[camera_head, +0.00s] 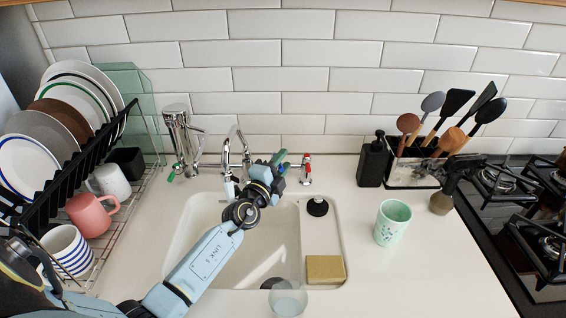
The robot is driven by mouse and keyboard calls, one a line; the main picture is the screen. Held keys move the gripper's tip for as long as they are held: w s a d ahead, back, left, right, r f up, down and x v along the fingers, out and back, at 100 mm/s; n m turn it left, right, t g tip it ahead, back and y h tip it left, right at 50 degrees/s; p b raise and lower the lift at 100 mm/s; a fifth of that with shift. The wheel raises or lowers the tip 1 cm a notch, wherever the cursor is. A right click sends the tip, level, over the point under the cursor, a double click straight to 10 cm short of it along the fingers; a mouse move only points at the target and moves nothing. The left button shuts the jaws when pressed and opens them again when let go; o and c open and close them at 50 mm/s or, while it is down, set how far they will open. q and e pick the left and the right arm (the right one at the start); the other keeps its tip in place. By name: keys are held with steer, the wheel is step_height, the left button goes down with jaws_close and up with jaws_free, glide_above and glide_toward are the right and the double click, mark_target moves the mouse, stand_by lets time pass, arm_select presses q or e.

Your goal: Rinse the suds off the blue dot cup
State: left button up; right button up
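A mint-green cup (392,223) with small marks stands upright on the counter right of the sink. I cannot make out suds on it. A see-through, greyish cup (288,299) shows at the front rim of the sink. My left arm reaches from the lower left over the sink (338,238). My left gripper (277,166) is at the back of the sink, just right of the tap (236,150). Whether its fingers touch anything or are apart is too small to tell. A red-topped fitting (306,168) stands right of it. My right gripper does not show.
A yellow sponge (325,269) and a black stopper (317,206) are at the sink's right side. A dish rack (105,240) with plates and mugs stands left. A black dispenser (373,160), a utensil holder (410,174) and the hob (530,225) are right. The front-right counter is clear.

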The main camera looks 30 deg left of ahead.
arm_select(q)
steer(key=shift+w, duration=0.35)
steer(key=shift+c, duration=0.4)
jaws_close()
steer(key=shift+w+d+r+n+y+p, duration=0.1)
steer(key=shift+r+n+y+p, duration=0.1)
steer(key=shift+n+y+p, duration=0.35)
steer(key=shift+f+y, duration=0.1)
steer(key=shift+y, duration=0.15)
steer(key=shift+o, duration=0.4)
jaws_free()
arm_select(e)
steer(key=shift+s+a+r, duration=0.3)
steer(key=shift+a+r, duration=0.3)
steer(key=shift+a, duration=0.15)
